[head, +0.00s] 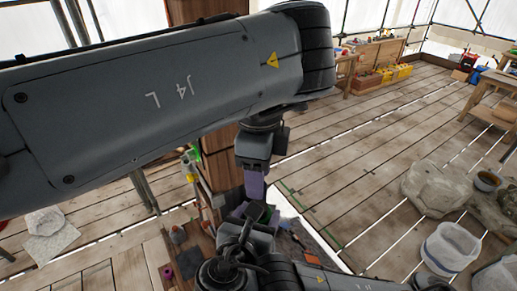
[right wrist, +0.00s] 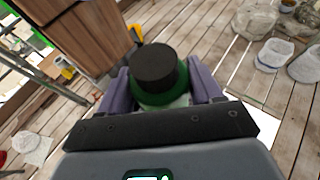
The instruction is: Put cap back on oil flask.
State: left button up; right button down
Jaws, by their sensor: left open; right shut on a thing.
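In the right wrist view, my right gripper (right wrist: 158,92) has its purple fingers closed around a green flask (right wrist: 160,98). A black round cap-like top (right wrist: 154,66) sits on the green shoulder; I cannot tell how tightly it is seated. In the head view, the flask (head: 262,212) is a small dark green patch at my right gripper (head: 258,216), partly hidden. My left gripper (head: 254,186) points down with its purple fingers just above the right gripper. It is open; the gap between its fingers is hard to see. I see no separate loose cap.
A wooden cabinet (head: 218,160) stands close behind the grippers. Pale stones (head: 436,188) and a white bucket (head: 450,248) are on the plank floor at right. Yellow boxes (head: 396,75) stand at the back. The floor between is clear. My left arm covers the upper left.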

aim_at(258, 202)
pick_arm(q)
jog(key=shift+f, duration=4.05)
jog(key=c, duration=0.9)
jog(key=m, duration=0.6)
jog(key=shift+m, duration=0.4)
jog(key=o, duration=1.2)
jog(key=shift+a, duration=0.1)
jog(key=shift+r, duration=0.1)
